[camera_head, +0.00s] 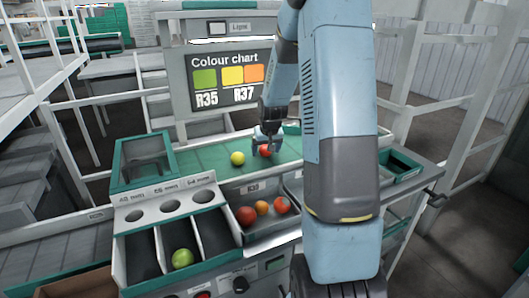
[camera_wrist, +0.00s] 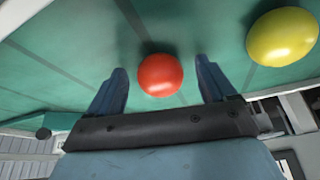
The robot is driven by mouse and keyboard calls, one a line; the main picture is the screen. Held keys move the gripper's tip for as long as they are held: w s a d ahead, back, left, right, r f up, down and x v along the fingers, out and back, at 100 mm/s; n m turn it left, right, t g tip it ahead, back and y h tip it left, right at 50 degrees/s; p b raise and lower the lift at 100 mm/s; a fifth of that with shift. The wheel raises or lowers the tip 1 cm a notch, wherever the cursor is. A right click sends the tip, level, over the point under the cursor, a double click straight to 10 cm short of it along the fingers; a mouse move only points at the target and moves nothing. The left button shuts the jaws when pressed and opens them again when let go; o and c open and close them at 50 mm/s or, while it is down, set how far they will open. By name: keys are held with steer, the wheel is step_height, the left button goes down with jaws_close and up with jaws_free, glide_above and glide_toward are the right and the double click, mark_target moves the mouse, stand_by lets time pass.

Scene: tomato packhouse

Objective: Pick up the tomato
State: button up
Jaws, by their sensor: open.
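A red tomato (camera_wrist: 160,75) lies on the green belt (camera_wrist: 70,38), between and slightly beyond the tips of my gripper (camera_wrist: 162,78) in the wrist view. My gripper is open, with one finger on each side of the tomato and a gap to each. In the head view the gripper (camera_head: 266,141) is low over the belt, and the red tomato (camera_head: 265,150) shows partly behind a finger. A yellow tomato (camera_wrist: 282,37) lies to the right in the wrist view; in the head view it (camera_head: 237,158) is left of the gripper.
A grey tray (camera_head: 262,232) in front of the belt holds red and orange tomatoes. A green tomato (camera_head: 182,259) sits in a compartment of the sizing bin (camera_head: 137,229) at front left. A colour chart board (camera_head: 233,78) stands behind the belt.

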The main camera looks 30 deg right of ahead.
steer(key=shift+c, duration=0.3)
steer(key=c, duration=0.8)
